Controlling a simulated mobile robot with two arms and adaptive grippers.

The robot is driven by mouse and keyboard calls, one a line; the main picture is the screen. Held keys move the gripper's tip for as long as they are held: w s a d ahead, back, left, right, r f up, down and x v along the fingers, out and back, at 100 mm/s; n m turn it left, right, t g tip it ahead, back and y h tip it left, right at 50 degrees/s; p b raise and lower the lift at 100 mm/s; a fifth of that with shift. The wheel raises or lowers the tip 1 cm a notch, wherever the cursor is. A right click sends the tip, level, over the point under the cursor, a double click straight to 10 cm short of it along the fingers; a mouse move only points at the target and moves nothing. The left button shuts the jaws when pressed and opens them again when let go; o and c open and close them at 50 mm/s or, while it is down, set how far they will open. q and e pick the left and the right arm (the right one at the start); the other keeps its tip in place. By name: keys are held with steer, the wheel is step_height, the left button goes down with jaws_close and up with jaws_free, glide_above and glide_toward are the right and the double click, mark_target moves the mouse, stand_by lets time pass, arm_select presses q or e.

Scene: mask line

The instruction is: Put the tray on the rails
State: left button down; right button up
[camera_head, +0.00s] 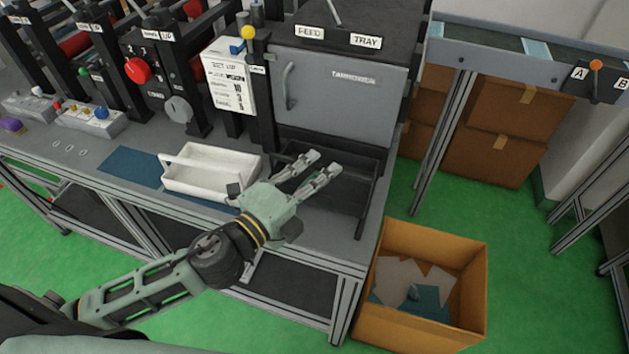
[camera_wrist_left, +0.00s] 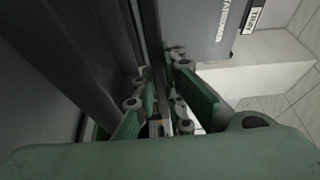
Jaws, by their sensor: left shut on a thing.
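The white tray (camera_head: 207,180) with raised sides and a handle rail sits on the bench, left of my left gripper. My left gripper (camera_head: 325,164) reaches over the dark open bay (camera_head: 347,198) below the grey door labelled TRAY (camera_head: 345,85). In the left wrist view, my left gripper (camera_wrist_left: 167,112) has its green fingers on either side of a thin grey edge (camera_wrist_left: 152,45). What that edge belongs to I cannot make out. Dark side members of the bay show, but I cannot clearly tell the rails. My right gripper is not in view.
A cardboard box (camera_head: 468,297) with scraps stands on the green floor right of the bench. A conveyor (camera_head: 487,50) stands at the upper right, with stacked cartons (camera_head: 511,118) below. Machine posts and a red knob (camera_head: 138,71) line the back left. A blue mat (camera_head: 128,165) lies left of the tray.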

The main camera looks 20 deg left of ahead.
arm_select(q)
steer(key=shift+w+a+f, duration=0.75)
steer(key=shift+w, duration=0.25)
steer(key=shift+w+a+f, duration=0.15)
steer(key=shift+f, duration=0.05)
steer(key=shift+f+b, duration=0.8)
steer(key=shift+f, duration=1.15)
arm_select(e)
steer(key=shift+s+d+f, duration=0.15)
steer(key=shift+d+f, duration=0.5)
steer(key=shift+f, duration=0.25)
arm_select(q)
steer(key=shift+f, duration=0.15)
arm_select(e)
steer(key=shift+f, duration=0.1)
arm_select(q)
steer(key=c, duration=1.8)
jaws_free()
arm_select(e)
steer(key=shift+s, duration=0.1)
